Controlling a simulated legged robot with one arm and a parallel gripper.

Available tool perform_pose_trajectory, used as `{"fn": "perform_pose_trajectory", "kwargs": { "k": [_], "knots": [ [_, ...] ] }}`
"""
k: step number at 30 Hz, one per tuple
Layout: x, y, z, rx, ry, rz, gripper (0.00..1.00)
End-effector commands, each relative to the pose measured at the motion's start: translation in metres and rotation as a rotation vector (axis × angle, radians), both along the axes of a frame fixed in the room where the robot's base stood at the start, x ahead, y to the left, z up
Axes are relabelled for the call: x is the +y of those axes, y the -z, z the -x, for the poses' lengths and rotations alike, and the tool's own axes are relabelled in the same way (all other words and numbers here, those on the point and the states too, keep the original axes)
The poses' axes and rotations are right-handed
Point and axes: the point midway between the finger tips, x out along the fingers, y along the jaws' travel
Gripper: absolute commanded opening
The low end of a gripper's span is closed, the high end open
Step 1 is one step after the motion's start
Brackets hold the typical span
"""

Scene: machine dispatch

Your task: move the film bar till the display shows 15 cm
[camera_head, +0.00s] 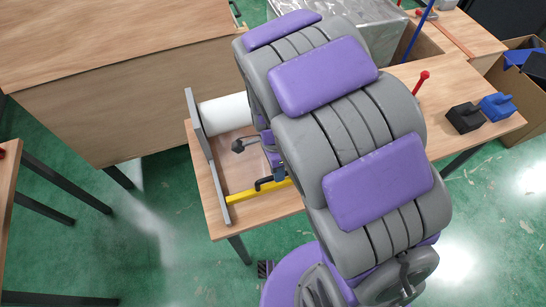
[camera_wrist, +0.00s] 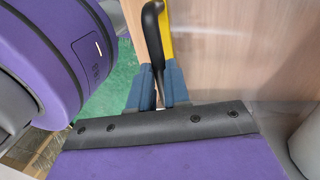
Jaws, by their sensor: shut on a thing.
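A black curved handle (camera_wrist: 153,25) stands beside a yellow bar (camera_wrist: 166,35) in the wrist view. My gripper (camera_wrist: 158,80), with two blue fingers, is shut on the black handle's lower part. In the head view the yellow bar (camera_head: 258,190) lies across the table near its front edge, with the black handle (camera_head: 266,183) at it. A white film roll (camera_head: 224,113) lies behind, against a grey upright plate (camera_head: 208,157). My arm covers the right part of the film machine. No display reading can be seen.
The wooden table (camera_head: 222,222) has a red-topped lever (camera_head: 421,82) and black and blue blocks (camera_head: 480,112) on its right. A large wooden desk (camera_head: 120,60) stands at left behind. A cardboard box (camera_head: 515,78) is at far right. Green floor shows in front.

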Motion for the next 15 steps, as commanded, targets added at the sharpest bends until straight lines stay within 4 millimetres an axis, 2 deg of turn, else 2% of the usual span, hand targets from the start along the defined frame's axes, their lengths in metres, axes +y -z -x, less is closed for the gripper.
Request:
{"fn": "perform_pose_trajectory", "kwargs": {
  "k": [10,11,13,15],
  "knots": [
    [-0.0009,0.0001,0.002,0.001,0.0,0.001,0.0],
    [-0.0009,0.0001,0.002,0.001,0.0,0.001,0.19],
    [-0.0009,0.0001,0.0018,0.001,0.0,0.001,0.26],
    [-0.0009,0.0002,0.0016,0.001,0.0,0.001,0.27]
  ]
}}
